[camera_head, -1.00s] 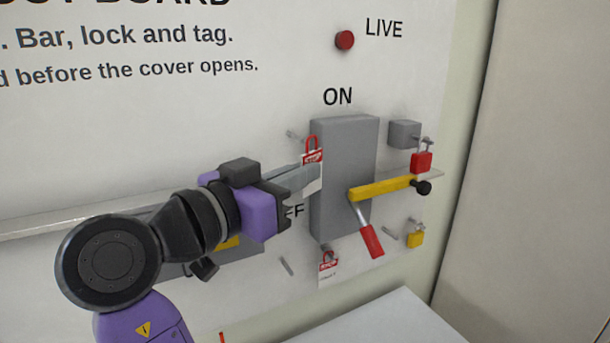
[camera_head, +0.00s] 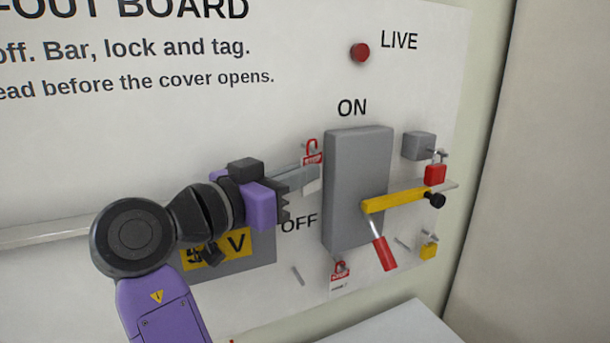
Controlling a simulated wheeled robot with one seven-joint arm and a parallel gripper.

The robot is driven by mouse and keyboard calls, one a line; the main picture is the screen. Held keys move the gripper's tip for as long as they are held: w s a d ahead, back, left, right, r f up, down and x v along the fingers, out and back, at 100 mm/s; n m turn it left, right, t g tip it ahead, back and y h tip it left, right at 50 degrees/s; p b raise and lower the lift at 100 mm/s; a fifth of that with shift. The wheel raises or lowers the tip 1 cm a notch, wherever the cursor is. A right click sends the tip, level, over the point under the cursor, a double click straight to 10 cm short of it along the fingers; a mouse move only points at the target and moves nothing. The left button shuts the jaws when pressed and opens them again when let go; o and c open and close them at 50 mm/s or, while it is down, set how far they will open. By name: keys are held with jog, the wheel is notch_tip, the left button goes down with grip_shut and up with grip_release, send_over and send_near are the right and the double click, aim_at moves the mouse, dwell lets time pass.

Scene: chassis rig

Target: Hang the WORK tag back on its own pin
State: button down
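A small tag (camera_head: 311,159) with a red loop, a red band and a white lower part is at my gripper's fingertips, just left of the grey switch box. My gripper (camera_head: 314,175) points right, its fingers close together on this tag, partly covering it. The tag's loop overlaps a short grey pin (camera_head: 302,143) in the picture; I cannot tell whether the loop is around the pin or in front of it. A similar red-and-white tag (camera_head: 340,276) hangs below the switch box. The names on both tags are too small to read.
The grey switch box (camera_head: 356,185) stands out right of my gripper, with a red-handled lever (camera_head: 384,254) and a yellow bar (camera_head: 395,200). A red padlock (camera_head: 435,174) and a yellow padlock (camera_head: 428,250) are farther right. A bare pin (camera_head: 298,276) is lower left.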

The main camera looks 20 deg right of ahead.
jog(key=s, duration=0.8)
jog(key=shift+s+r+p, duration=0.15)
jog(key=shift+r+p, duration=0.05)
jog(key=shift+p, duration=0.25)
dwell(0.9)
jog(key=shift+s, duration=0.1)
dwell(1.0)
notch_tip(320, 180, down, 25)
jog(key=s+a+n+t+y+b, duration=0.1)
jog(key=a+n+t+b, duration=0.1)
jog(key=b, duration=0.1)
jog(key=w+b, duration=0.1)
jog(key=w, duration=0.2)
jog(key=w+f+b, duration=0.1)
jog(key=w, duration=0.2)
jog(key=w+b, duration=0.1)
jog(key=w, duration=0.2)
jog(key=shift+w+f, duration=0.15)
jog(key=shift+w, duration=0.1)
dwell(0.7)
